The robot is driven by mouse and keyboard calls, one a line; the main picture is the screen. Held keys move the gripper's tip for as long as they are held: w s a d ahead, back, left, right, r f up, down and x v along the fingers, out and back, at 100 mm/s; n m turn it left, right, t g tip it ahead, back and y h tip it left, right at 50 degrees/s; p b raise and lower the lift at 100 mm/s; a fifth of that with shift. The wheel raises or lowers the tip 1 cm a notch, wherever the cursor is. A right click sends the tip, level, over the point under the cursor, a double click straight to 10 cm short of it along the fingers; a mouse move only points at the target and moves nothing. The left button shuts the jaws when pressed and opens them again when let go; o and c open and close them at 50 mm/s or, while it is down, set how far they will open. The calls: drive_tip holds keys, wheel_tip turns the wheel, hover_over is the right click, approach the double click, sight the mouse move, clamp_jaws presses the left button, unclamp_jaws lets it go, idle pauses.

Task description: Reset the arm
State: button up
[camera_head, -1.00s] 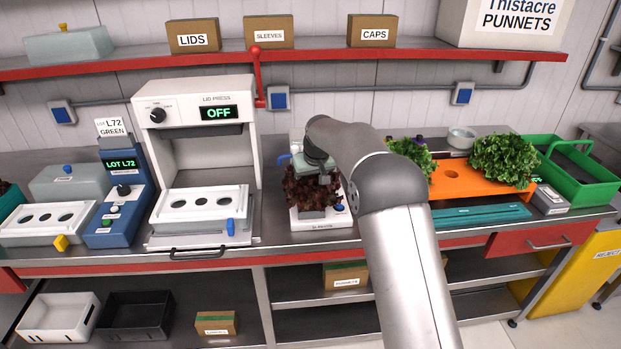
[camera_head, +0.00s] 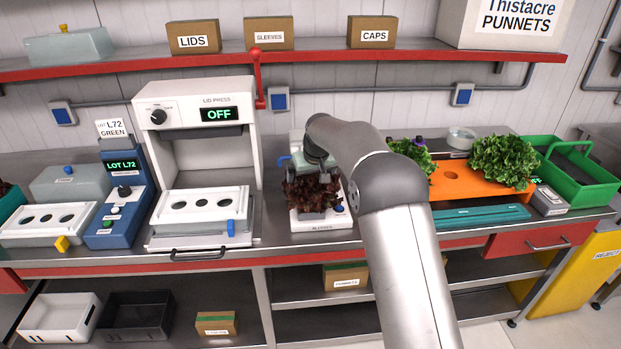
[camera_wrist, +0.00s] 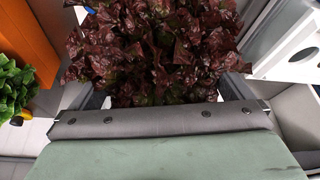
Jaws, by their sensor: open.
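My gripper (camera_wrist: 165,100) is open in the wrist view, with its grey fingers apart on either side of a dark red lettuce (camera_wrist: 150,50). I cannot tell whether the fingers touch the leaves. In the head view my arm comes in from the lower right and bends down over the same lettuce (camera_head: 311,192). The lettuce is on a white stand (camera_head: 318,222) on the bench, between the lid press and the orange rack. My arm hides part of the bench behind it.
The lid press (camera_head: 203,86) reads OFF and stands left of the lettuce. An orange rack (camera_head: 480,181) with green lettuces (camera_head: 503,160) stands to the right, beside a green crate (camera_head: 580,180). A red-edged shelf (camera_head: 330,48) with boxes runs above.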

drive_tip(key=shift+r+p, duration=1.95)
drive_tip(key=shift+r, duration=1.15)
drive_tip(key=b+v, duration=0.3)
drive_tip(key=v, duration=1.3)
drive_tip(key=s+d+m, duration=0.1)
drive_tip(key=s+d, duration=0.5)
drive_tip(key=s, duration=0.2)
drive_tip(key=s+d+f+m+g, duration=0.1)
drive_tip(key=s+d+f, duration=0.3)
drive_tip(key=s, duration=0.7)
drive_tip(key=s+d+f+m+g+h, duration=0.1)
drive_tip(key=s+d+f, duration=0.3)
drive_tip(key=s, duration=0.7)
drive_tip(key=s+d+f+m+g, duration=0.1)
drive_tip(key=s+d+f, duration=0.3)
drive_tip(key=s+f, duration=0.3)
drive_tip(key=s, duration=0.4)
drive_tip(key=shift+d+f+m+h, duration=0.15)
drive_tip(key=shift+f+m+h, duration=0.15)
drive_tip(key=shift+h, duration=0.1)
drive_tip(key=shift+s, duration=0.1)
